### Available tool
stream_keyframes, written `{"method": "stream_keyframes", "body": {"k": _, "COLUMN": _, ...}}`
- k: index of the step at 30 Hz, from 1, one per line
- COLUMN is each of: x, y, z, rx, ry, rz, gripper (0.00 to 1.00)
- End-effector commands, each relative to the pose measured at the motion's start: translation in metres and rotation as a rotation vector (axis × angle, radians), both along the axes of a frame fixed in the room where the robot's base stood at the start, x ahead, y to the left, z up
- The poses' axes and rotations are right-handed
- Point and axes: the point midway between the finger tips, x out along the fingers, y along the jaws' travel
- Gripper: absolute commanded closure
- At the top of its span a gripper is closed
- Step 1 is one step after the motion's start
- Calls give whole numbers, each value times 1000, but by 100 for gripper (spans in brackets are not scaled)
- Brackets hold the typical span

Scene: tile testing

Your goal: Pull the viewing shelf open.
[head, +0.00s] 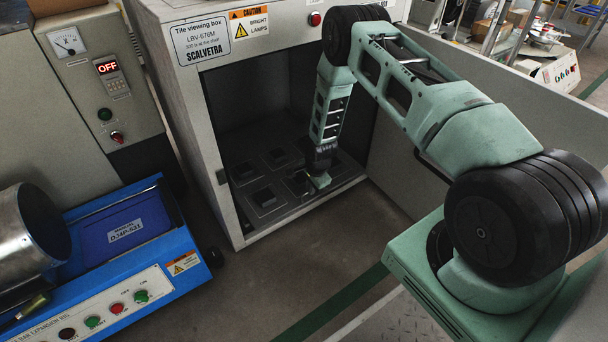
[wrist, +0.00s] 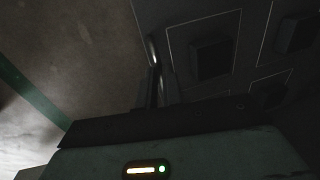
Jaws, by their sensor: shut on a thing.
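The tile viewing box (head: 181,110) stands open in front of me, with a dark interior. The viewing shelf (head: 288,207) lies low inside it, a dark panel with pale outlined squares and a dark block in each. It fills the right of the wrist view (wrist: 190,14). My gripper (head: 318,181) reaches down into the opening at the shelf's front right. In the wrist view my fingers (wrist: 157,76) are closed at the shelf's near edge; the exact grip point is dark and partly hidden. The shelf appears to be within the box.
The box's door (head: 395,165) is swung open on the right, beside my arm. A blue machine (head: 182,235) with a metal drum (head: 35,235) stands at the left. A grey control cabinet (head: 85,85) stands behind it. The floor (head: 290,262) before the box is clear.

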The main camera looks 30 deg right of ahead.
Motion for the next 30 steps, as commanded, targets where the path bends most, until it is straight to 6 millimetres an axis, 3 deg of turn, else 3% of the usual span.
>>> {"method": "stream_keyframes", "body": {"k": 1, "x": -19, "y": -1, "z": 9, "rx": 1, "ry": 11, "rz": -3, "gripper": 100}}
{"method": "stream_keyframes", "body": {"k": 9, "x": -115, "y": -3, "z": 9, "rx": 5, "ry": 13, "rz": -6, "gripper": 100}}
{"method": "stream_keyframes", "body": {"k": 18, "x": -209, "y": -6, "z": 5, "rx": 4, "ry": 8, "rz": -6, "gripper": 100}}
{"method": "stream_keyframes", "body": {"k": 24, "x": -251, "y": -8, "z": 4, "rx": 3, "ry": 5, "rz": -4, "gripper": 100}}
{"method": "stream_keyframes", "body": {"k": 30, "x": -273, "y": -8, "z": 2, "rx": 2, "ry": 2, "rz": -1, "gripper": 100}}
